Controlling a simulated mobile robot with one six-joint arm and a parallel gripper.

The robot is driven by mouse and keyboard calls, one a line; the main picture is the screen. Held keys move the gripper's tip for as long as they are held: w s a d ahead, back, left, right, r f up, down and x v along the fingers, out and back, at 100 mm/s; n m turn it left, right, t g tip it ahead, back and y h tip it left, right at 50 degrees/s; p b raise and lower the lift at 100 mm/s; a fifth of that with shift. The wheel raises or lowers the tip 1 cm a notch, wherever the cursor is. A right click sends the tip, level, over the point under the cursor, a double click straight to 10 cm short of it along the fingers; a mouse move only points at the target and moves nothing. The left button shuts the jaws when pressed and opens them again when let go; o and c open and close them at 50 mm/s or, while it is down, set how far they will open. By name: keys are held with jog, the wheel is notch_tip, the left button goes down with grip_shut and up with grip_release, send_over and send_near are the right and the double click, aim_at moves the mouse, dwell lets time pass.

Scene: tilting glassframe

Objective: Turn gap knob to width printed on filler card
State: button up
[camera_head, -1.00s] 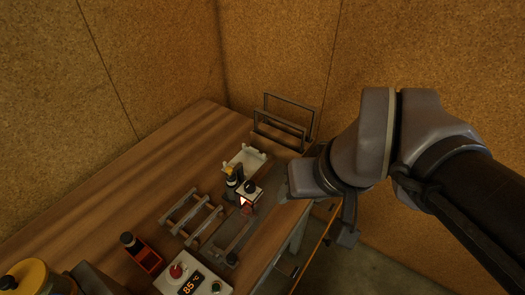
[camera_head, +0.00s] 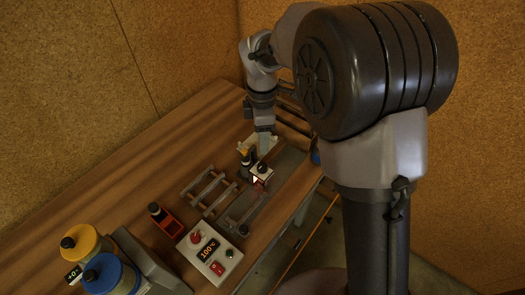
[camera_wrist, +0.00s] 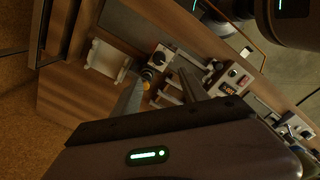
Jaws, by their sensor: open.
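A black knob (camera_head: 262,168) sits on a small white block on the bench, with a red-lit part just below it. I take it for the gap knob; it also shows in the wrist view (camera_wrist: 159,56). A dark post with a yellow part (camera_head: 244,153) stands beside it. My gripper (camera_head: 265,141) is over the bench just behind the knob, near the white tray (camera_wrist: 92,66). In the wrist view its two fingers (camera_wrist: 160,76) are apart, with nothing held between them. I cannot make out a filler card or any printed width.
A rack of bars (camera_head: 208,188) lies left of the knob. A control box (camera_head: 226,262) with a red knob reads 100 °C. A red holder (camera_head: 168,222) and yellow (camera_head: 80,243) and blue (camera_head: 104,273) spools stand nearer. The bench's left side is clear.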

aim_at(262, 166)
notch_tip(262, 166, down, 14)
jog(key=b, duration=0.3)
jog(key=shift+w+r, duration=0.15)
jog(key=shift+r, duration=0.1)
grip_shut()
jog(key=shift+r, duration=0.1)
